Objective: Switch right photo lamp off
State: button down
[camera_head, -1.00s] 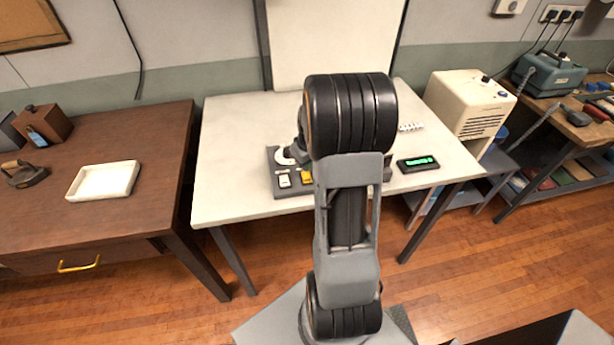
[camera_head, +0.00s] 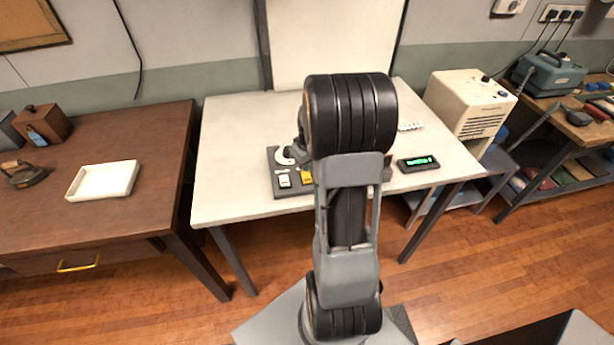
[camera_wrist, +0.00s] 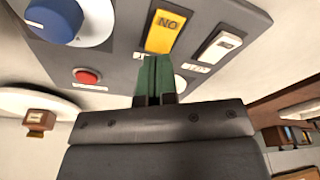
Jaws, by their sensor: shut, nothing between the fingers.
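A grey control panel (camera_head: 277,188) lies on the white table, partly hidden behind my arm in the head view. The wrist view shows it upside down, with a yellow rocker switch (camera_wrist: 164,31) marked ON and a white rocker switch (camera_wrist: 221,45) beside it. In the head view the yellow switch (camera_head: 307,176) is right of the white switch (camera_head: 284,181). My gripper (camera_wrist: 155,62) is shut and empty, its green fingertips close to the yellow switch's edge. I cannot tell whether they touch. The small labels are unreadable.
A blue knob (camera_wrist: 54,20) and a red button (camera_wrist: 87,76) are also on the panel. A small device with a green display (camera_head: 418,163) stands on the table's right. A white tray (camera_head: 103,180) sits on the brown desk at left. The white table's left part is clear.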

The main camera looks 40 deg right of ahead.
aim_at(306, 174)
jog(key=shift+f+b, duration=0.9)
jog(key=shift+f, duration=0.25)
dwell(0.4)
jog(key=shift+r, duration=0.1)
jog(key=shift+r+p, duration=2.45)
jog(key=shift+r, duration=1)
